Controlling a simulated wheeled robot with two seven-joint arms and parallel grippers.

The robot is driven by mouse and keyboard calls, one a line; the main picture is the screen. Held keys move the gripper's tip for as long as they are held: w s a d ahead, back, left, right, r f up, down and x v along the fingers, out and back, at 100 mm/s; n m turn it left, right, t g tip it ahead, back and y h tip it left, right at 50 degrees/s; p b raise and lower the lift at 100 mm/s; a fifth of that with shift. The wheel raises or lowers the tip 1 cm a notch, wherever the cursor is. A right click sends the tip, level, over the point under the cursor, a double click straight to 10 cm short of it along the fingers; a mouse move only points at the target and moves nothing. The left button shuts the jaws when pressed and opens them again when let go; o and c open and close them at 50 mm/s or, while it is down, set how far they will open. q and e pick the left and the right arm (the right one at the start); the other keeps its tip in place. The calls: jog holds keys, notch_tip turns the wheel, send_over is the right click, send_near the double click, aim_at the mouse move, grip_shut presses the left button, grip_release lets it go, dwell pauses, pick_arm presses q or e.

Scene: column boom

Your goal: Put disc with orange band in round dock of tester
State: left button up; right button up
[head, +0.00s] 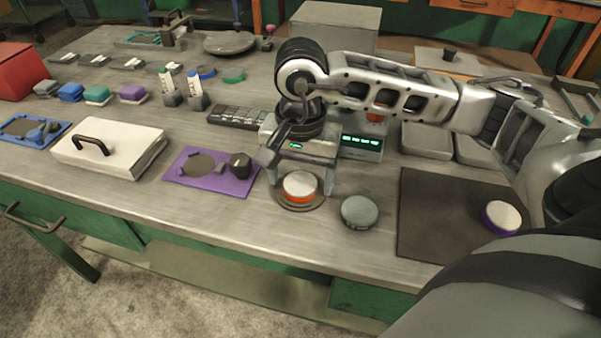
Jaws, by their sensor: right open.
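The disc with the orange band (300,186) has a pale top and sits on a round dark dock (287,203) near the table's front edge. It looks flat and within the dock's rim; I cannot tell how deep it sits. My right gripper (299,178) is above it with its fingers open, one on each side of the disc. The tester (361,147), a pale box with a green display, stands behind, partly hidden by my right gripper and arm. My left gripper is not in view.
A grey-green disc (360,211) lies right of the dock. A purple-banded disc (501,217) lies on a dark mat (430,225). A purple plate (200,181) with a dark knob and a white lidded box (110,150) stand left. Bare table shows along the front edge.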

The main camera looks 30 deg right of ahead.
aim_at(301, 183)
notch_tip(301, 183, up, 12)
dwell(0.4)
jog(key=shift+r, duration=0.2)
